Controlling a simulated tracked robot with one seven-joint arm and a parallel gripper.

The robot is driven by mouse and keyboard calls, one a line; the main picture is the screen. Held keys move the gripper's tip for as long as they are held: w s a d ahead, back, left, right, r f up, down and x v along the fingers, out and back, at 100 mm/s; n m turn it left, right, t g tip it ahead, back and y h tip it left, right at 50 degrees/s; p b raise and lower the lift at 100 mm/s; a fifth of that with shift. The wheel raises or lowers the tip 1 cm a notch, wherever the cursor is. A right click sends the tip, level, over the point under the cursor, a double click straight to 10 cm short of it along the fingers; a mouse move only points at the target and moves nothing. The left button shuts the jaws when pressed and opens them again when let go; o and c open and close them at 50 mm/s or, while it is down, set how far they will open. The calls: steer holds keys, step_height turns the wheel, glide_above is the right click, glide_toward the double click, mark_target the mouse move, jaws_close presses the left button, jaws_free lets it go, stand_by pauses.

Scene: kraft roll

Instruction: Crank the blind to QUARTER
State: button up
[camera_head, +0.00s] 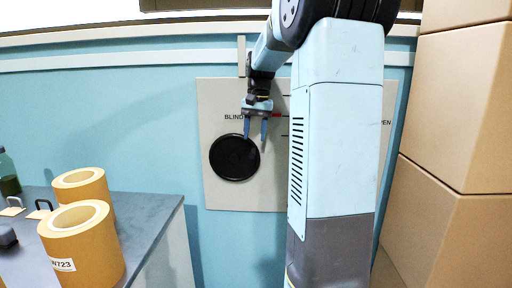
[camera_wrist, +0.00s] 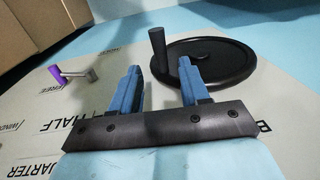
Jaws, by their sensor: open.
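A black crank disc (camera_head: 233,160) is mounted on a pale wall panel (camera_head: 215,193) under the label BLIND. In the wrist view the disc (camera_wrist: 225,58) carries an upright dark grey knob (camera_wrist: 158,48) near its rim. My gripper (camera_head: 256,142) is in front of the panel at the disc's upper right. Its blue fingers are open in the wrist view (camera_wrist: 161,68), and the knob appears in the gap between them, toward the fingertips. I cannot tell how deep it sits. HALF and QUARTER are printed on the panel. A red mark (camera_head: 276,115) shows beside the gripper, partly hidden by my arm.
A small lever with a purple end (camera_wrist: 55,76) stands on the panel. Brown boxes (camera_head: 455,110) are stacked at the right. A grey bench (camera_head: 150,207) at the left holds kraft rolls (camera_head: 85,250) and a bottle (camera_head: 8,175). My arm hides much of the panel.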

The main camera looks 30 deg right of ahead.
mark_target(253, 150)
steer(key=shift+w+a+f, duration=0.1)
steer(key=shift+f, duration=1.2)
steer(key=shift+w+a+f, duration=0.1)
steer(key=shift+f, duration=1.15)
jaws_close()
